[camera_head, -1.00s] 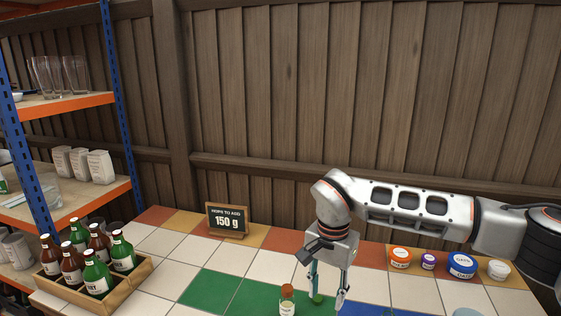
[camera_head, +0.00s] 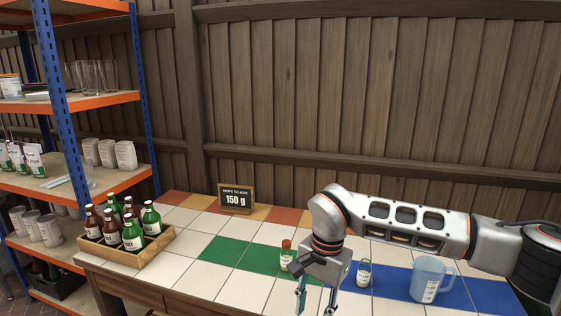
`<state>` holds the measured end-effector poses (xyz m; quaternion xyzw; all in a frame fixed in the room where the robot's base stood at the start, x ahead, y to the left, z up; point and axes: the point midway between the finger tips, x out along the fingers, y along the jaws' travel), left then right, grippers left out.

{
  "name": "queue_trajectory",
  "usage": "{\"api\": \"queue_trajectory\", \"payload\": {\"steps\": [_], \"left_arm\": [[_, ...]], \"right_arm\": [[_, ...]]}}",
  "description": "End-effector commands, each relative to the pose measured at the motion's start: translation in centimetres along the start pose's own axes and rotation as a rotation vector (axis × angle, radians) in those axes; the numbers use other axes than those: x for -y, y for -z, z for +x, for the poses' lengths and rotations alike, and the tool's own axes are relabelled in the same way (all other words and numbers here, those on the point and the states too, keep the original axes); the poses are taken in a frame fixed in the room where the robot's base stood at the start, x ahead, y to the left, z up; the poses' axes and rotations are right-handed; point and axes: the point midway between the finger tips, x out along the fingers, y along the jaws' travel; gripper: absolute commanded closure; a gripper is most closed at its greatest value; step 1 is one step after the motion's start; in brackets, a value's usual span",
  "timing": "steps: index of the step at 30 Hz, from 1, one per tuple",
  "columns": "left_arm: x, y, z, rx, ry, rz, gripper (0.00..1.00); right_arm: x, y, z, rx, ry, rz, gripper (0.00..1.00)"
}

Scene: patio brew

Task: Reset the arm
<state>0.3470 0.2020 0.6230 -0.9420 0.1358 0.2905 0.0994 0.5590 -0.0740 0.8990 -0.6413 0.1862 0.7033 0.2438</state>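My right arm comes in from the right and reaches over the tiled table. Its gripper (camera_head: 314,302) points down at the table's front, with its two fingers apart and nothing seen between them. The fingertips are close to the lower edge of the picture. A small jar with an orange-brown lid (camera_head: 286,256) stands on the green tiles just left of the gripper. Another small jar (camera_head: 363,273) stands on the blue tiles just right of it. My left gripper is not in view.
A blue measuring jug (camera_head: 428,280) stands at the right, below my forearm. A wooden crate (camera_head: 122,256) of bottles stands at the table's left end. A sign reading 150 g (camera_head: 236,199) stands at the back. A shelf (camera_head: 75,187) with glasses and bags is at the left.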

Motion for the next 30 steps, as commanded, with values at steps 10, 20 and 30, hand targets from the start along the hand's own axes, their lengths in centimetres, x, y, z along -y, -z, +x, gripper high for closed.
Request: {"api": "queue_trajectory", "payload": {"steps": [10,20,30], "left_arm": [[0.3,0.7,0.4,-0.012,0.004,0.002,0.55],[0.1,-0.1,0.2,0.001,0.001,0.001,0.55],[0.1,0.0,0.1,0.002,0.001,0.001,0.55]], "right_arm": [[4.2,-16.3,5.0,0.564,0.177,0.185,0.64],[8.6,-27.4,-1.2,1.365,0.268,0.704,0.64],[9.4,-20.0,-5.2,2.159,0.128,1.457,0.64]]}}
